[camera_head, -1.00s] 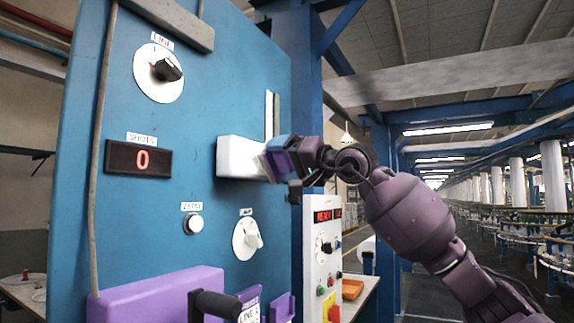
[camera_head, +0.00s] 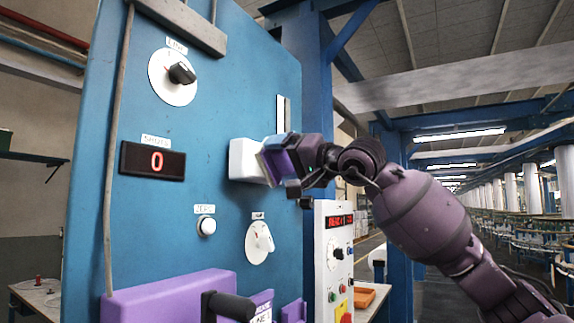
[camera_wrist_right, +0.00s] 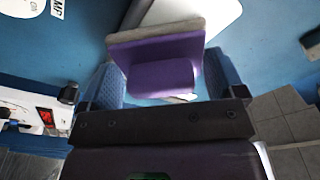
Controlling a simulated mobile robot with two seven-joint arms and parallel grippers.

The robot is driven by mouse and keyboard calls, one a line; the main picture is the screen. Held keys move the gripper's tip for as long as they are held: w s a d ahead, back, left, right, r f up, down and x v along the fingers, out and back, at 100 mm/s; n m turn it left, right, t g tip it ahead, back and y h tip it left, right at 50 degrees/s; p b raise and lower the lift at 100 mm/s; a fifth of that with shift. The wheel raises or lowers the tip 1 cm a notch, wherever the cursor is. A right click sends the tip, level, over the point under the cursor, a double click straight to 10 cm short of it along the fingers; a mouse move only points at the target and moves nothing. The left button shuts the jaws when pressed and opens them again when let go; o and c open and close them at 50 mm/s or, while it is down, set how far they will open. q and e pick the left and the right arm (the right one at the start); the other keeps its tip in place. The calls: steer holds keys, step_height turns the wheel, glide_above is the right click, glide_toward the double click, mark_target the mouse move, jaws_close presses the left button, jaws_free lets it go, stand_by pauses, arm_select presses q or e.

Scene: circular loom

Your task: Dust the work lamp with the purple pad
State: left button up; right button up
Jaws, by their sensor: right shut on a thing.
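The work lamp appears to be the white box-shaped housing (camera_head: 245,160) sticking out of the blue panel. My right gripper (camera_head: 284,158) is shut on the purple pad (camera_head: 276,168) at the lamp's outer end. In the right wrist view the pad (camera_wrist_right: 160,78) sits between the two blue fingers of the gripper (camera_wrist_right: 162,88). Its pale face is turned to the white lamp (camera_wrist_right: 195,14) and seems to touch it or lie very close. The pad hides part of the lamp's end. My left gripper is not in view.
The blue panel (camera_head: 225,100) carries a top dial (camera_head: 173,76), a red digit display (camera_head: 153,160), a white button (camera_head: 207,226) and a lower dial (camera_head: 259,243). A purple box with a black handle (camera_head: 228,306) juts out below. A control box (camera_head: 334,262) stands right.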

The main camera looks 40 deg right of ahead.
mark_target(268, 159)
steer(key=shift+s+a, duration=0.3)
steer(key=shift+a, duration=0.45)
steer(key=shift+s+a, duration=0.3)
steer(key=shift+a, duration=0.45)
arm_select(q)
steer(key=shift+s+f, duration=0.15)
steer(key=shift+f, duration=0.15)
arm_select(e)
steer(key=shift+s+a, duration=0.35)
steer(key=shift+a, duration=0.45)
steer(key=shift+s+a, duration=0.3)
steer(key=shift+a, duration=0.5)
steer(key=shift+s+d+b, duration=0.2)
steer(key=shift+s+b, duration=0.25)
steer(key=shift+b, duration=0.05)
steer(key=shift+b+v, duration=0.65)
steer(key=shift+v, duration=0.7)
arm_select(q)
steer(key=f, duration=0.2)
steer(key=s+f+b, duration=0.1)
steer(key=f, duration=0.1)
arm_select(e)
steer(key=shift+s+d+r, duration=0.1)
steer(key=shift+s+d, duration=0.15)
steer(key=shift+s, duration=0.3)
steer(key=shift+s+d+r, duration=0.1)
steer(key=shift+s+d, duration=0.2)
steer(key=shift+s, duration=0.2)
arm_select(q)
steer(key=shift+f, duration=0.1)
